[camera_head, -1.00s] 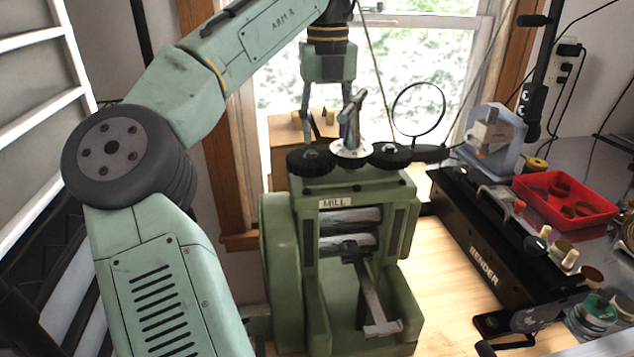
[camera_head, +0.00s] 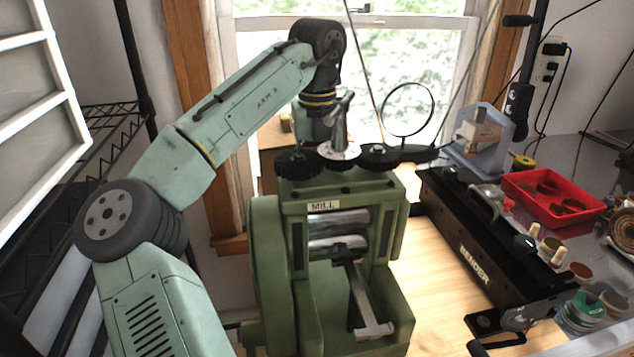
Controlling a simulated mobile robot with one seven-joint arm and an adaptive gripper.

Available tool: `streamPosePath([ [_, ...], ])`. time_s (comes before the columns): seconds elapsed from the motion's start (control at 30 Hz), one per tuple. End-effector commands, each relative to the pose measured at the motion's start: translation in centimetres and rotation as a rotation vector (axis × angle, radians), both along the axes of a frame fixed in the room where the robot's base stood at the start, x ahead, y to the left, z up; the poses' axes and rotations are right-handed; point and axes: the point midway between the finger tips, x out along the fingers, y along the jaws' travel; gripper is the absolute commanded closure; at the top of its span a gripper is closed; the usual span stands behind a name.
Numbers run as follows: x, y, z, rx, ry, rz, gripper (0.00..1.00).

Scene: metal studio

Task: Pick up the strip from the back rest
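The green rolling mill (camera_head: 345,197), labelled MILL, stands on the wooden bench with two shiny rollers across its opening. A T-shaped metal bar (camera_head: 362,300) sticks out of its front below the rollers. My gripper (camera_head: 316,124) points down behind the top of the mill. Its fingers are hidden behind the mill's black knobs and centre handle, so I cannot see whether they are open or shut. The strip and the back rest are not visible; the mill's body hides the area behind it.
The mill's upright handle (camera_head: 339,130) stands close in front of my gripper. A round magnifier (camera_head: 407,84) is to its right. A black bender (camera_head: 475,245), a red tray (camera_head: 553,207) and a pale blue stand (camera_head: 480,145) are farther right. A window is behind.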

Motion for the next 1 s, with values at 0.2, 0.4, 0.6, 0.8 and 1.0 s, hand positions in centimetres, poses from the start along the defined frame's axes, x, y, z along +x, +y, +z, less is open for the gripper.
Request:
streamPosePath([
  [0.2,0.00,0.00,0.01,0.000,0.000,0.000,0.68],
  [0.4,0.00,0.00,0.01,0.000,0.001,0.000,0.81],
  [0.6,0.00,0.00,0.01,0.000,0.000,0.000,0.94],
  [0.8,0.00,0.00,0.02,0.000,0.001,0.000,1.00],
  [1.0,0.00,0.00,0.05,0.000,0.000,0.000,1.00],
])
